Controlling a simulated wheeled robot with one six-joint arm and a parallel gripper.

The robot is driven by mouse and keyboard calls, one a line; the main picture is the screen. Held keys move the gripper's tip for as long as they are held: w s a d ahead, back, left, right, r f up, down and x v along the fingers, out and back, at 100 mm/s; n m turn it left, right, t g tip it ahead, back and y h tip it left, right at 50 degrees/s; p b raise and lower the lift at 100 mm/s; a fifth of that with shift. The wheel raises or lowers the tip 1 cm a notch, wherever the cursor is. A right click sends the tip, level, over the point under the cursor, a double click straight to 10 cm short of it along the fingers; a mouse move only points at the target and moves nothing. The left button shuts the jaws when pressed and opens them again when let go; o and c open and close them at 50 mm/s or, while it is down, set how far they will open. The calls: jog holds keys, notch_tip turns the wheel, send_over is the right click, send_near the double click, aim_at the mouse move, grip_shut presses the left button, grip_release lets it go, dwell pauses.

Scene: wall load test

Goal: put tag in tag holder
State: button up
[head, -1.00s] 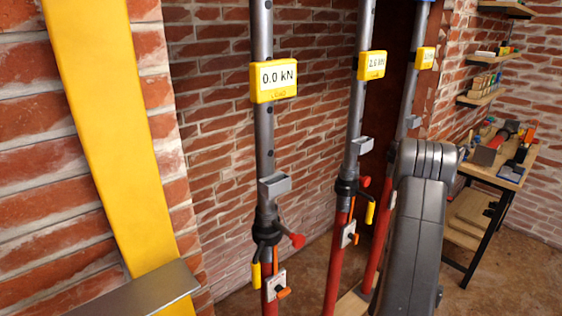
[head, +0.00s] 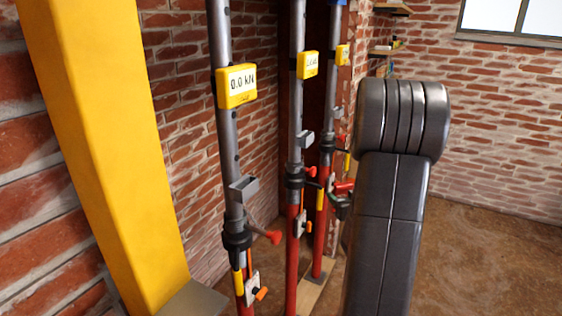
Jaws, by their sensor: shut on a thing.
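My arm's thick grey link stands right of centre and hides much of my gripper. A dark part at its left edge looks like my gripper (head: 343,207), shut. A small red piece (head: 344,187) just above it looks like the held tag; its outline is too small to be sure. Three props stand to the left. Each has an open grey bracket on its upper tube, which may be a tag holder: near (head: 243,187), middle (head: 305,139) and far (head: 338,113). The dark part appears beside the far prop; I cannot tell whether they touch.
A yellow display (head: 237,86) on the near prop reads 0.0 kN. Red handles (head: 273,237) stick out from the collars. A yellow post (head: 105,150) stands at the left beside a brick wall. Brown floor (head: 490,250) is clear at the right.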

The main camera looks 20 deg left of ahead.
jog(key=s+a+r+n+g+y, duration=0.45)
jog(key=s+a+r, duration=0.2)
jog(key=r, duration=0.45)
jog(key=n+g+y, duration=0.2)
jog(key=n+g, duration=0.3)
jog(key=g, duration=0.1)
send_near(237, 160)
jog(key=shift+h, duration=0.25)
jog(key=a+b, duration=0.2)
jog(key=a, duration=0.1)
jog(key=a+b, duration=0.1)
jog(key=shift+w+a+r, duration=0.15)
jog(key=shift+w+a, duration=0.05)
jog(key=shift+w, duration=0.05)
jog(key=shift+r+b+x, duration=0.15)
jog(key=shift+b+x, duration=0.3)
jog(key=shift+x, duration=0.3)
jog(key=shift+r+b+x, duration=0.15)
jog(key=shift+b+x, duration=0.3)
jog(key=shift+x, duration=0.3)
jog(key=shift+r, duration=0.1)
jog(key=shift+d+p, duration=0.15)
jog(key=shift+p, duration=0.35)
jog(key=shift+p, duration=0.55)
jog(key=shift+f, duration=0.45)
jog(key=shift+f, duration=0.35)
